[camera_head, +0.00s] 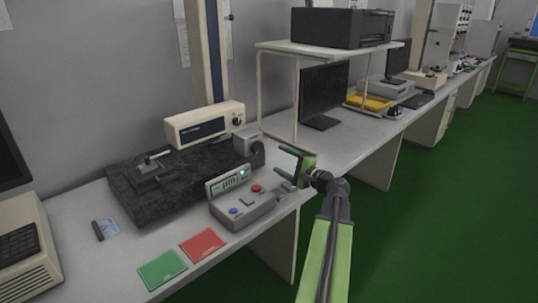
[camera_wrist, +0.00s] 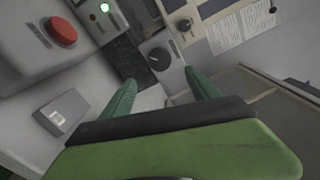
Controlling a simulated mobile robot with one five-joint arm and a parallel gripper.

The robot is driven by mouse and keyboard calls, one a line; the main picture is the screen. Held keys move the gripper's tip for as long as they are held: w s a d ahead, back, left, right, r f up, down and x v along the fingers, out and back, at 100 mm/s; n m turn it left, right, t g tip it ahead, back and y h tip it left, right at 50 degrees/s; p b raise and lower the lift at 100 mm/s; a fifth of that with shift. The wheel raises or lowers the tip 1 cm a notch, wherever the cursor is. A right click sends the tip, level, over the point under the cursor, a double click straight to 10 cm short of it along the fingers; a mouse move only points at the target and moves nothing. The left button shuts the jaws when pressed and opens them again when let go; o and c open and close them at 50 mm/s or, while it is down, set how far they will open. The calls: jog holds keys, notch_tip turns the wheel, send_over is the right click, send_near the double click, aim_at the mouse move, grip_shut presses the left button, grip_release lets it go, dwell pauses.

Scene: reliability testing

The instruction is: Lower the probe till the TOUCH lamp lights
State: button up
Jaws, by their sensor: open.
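A measuring instrument has a cream head (camera_head: 205,125) on a tall column (camera_head: 210,50) above a black base plate (camera_head: 135,205). A small metal piece (camera_head: 152,162) is on the plate; I cannot clearly make out the probe tip. A grey block with a dark round knob (camera_head: 257,153) stands at the plate's right end; the knob also shows in the wrist view (camera_wrist: 160,58). A grey control box (camera_head: 245,210) carries a display, a red button (camera_wrist: 62,32) and a lit green lamp (camera_wrist: 104,8); its label is unreadable. My gripper (camera_head: 280,163) is open and empty, right of the knob, apart from it.
A red card (camera_head: 202,244) and a green card (camera_head: 162,269) lie at the bench's front edge. A shelf (camera_head: 325,50) with a printer (camera_head: 342,27) stands behind, over a monitor (camera_head: 325,95). A small labelled grey box (camera_wrist: 60,113) shows in the wrist view.

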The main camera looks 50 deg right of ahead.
jog(key=s, duration=0.6)
jog(key=shift+a, duration=0.25)
dwell(1.6)
